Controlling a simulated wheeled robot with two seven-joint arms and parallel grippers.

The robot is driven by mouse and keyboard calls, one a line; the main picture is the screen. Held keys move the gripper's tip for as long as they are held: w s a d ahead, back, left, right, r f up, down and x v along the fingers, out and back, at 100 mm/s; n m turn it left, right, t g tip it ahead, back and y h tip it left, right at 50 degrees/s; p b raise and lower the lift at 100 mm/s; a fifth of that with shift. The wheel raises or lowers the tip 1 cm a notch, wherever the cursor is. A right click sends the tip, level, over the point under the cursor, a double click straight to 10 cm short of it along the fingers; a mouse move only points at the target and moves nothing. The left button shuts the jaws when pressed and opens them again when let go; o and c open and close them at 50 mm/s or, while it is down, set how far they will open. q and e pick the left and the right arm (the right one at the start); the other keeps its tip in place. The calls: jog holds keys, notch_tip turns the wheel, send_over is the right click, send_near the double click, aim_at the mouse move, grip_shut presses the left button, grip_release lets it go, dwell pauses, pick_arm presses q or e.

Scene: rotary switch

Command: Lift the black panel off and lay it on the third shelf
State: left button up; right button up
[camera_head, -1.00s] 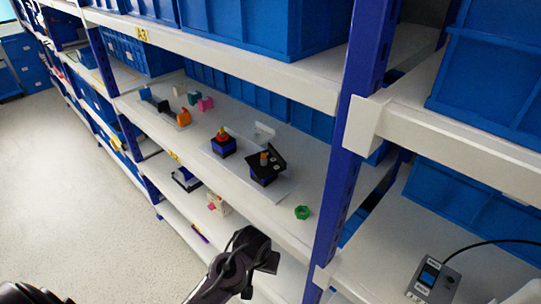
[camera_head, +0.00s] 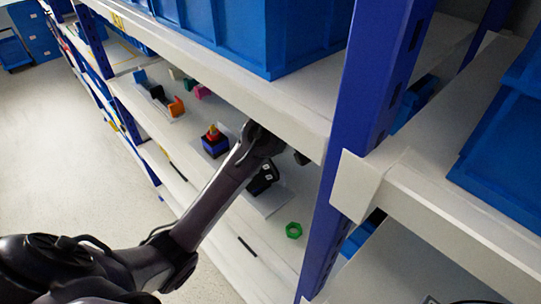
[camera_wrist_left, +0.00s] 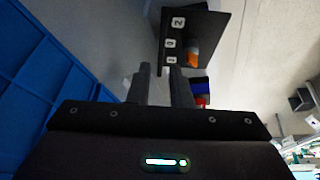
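The black panel (camera_head: 264,178) sits on the rotary switch assembly on the middle visible shelf (camera_head: 268,228), partly hidden behind my left arm. My left gripper (camera_wrist_left: 160,70) is open. Its two fingers are apart with nothing visible between them, and their tips are close to the panel's near edge; I cannot tell whether they touch. In the head view the fingers are largely hidden below the upper shelf edge. My right gripper is not in view.
A blue and black switch with a red-yellow top (camera_head: 214,143) stands left of the panel. A green nut (camera_head: 293,230) lies to the right. The blue upright (camera_head: 366,85) and upper shelf edge (camera_head: 235,90) bound the space. Blue bins (camera_head: 262,35) stand above.

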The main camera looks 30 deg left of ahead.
aim_at(270, 171)
pick_arm(q)
jog(key=shift+w+a+f, duration=0.15)
jog(key=shift+w+f, duration=0.15)
jog(key=shift+w, duration=0.3)
jog(key=shift+w+a+f, duration=0.1)
jog(key=shift+f, duration=0.25)
jog(key=shift+s+a+f, duration=0.15)
jog(key=shift+s+f, duration=0.05)
jog(key=f+p, duration=0.1)
jog(key=a+f+p, duration=0.1)
jog(key=p, duration=0.1)
jog(key=shift+f, duration=0.35)
jog(key=shift+w+a+f, duration=0.1)
jog(key=shift+w+f, duration=0.2)
jog(key=shift+f, duration=0.2)
jog(key=shift+w+a+f, duration=0.1)
jog(key=shift+w+f, duration=0.2)
jog(key=shift+f, duration=0.2)
jog(key=shift+s+r, duration=0.1)
jog(key=shift+s, duration=0.1)
jog(key=shift+f, duration=0.25)
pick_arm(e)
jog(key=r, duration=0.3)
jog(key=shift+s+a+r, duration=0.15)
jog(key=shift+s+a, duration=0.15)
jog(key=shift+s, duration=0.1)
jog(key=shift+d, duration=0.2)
